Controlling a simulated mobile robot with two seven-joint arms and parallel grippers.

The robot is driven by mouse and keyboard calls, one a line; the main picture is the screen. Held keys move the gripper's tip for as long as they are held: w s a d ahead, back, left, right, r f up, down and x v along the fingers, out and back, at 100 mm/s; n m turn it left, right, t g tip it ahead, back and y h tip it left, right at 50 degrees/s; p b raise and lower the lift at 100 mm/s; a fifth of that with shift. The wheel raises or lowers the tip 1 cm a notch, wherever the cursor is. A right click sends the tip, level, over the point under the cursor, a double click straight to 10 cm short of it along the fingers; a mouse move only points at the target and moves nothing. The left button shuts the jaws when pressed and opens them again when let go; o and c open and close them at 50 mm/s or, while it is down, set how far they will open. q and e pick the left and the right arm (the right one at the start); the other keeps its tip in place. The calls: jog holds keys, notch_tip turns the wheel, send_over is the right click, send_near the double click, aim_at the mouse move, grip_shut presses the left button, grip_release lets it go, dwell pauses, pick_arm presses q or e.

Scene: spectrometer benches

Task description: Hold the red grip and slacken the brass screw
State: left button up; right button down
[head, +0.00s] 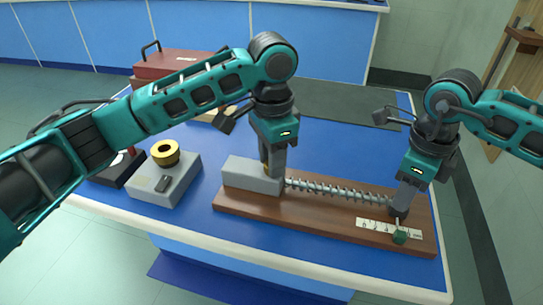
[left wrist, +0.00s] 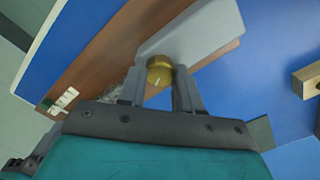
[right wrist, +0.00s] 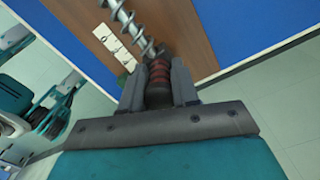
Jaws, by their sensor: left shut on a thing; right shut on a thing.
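The brass screw (left wrist: 160,72) sits at the grey block (head: 236,174) on the left end of the wooden board (head: 300,215). My left gripper (left wrist: 160,88) is shut on the brass screw, with one finger on each side of it. The red grip (right wrist: 158,78) is at the right end of the spring (head: 335,190). My right gripper (right wrist: 158,92) is shut on the red grip; in the head view its fingers hide the grip. The spring runs stretched along the board between the block and the grip.
A white scale (head: 375,227) and a green knob (head: 400,237) are at the board's front right. Left of the board stands a grey box (head: 150,190) with a brass ring (head: 165,152). A red case (head: 175,63) is at the back left. A dark mat (head: 350,100) lies at the back.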

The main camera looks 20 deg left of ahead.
pick_arm(q)
jog(key=shift+r, duration=0.1)
jog(key=o, duration=1)
jog(key=shift+o, duration=0.2)
notch_tip(320, 180, up, 12)
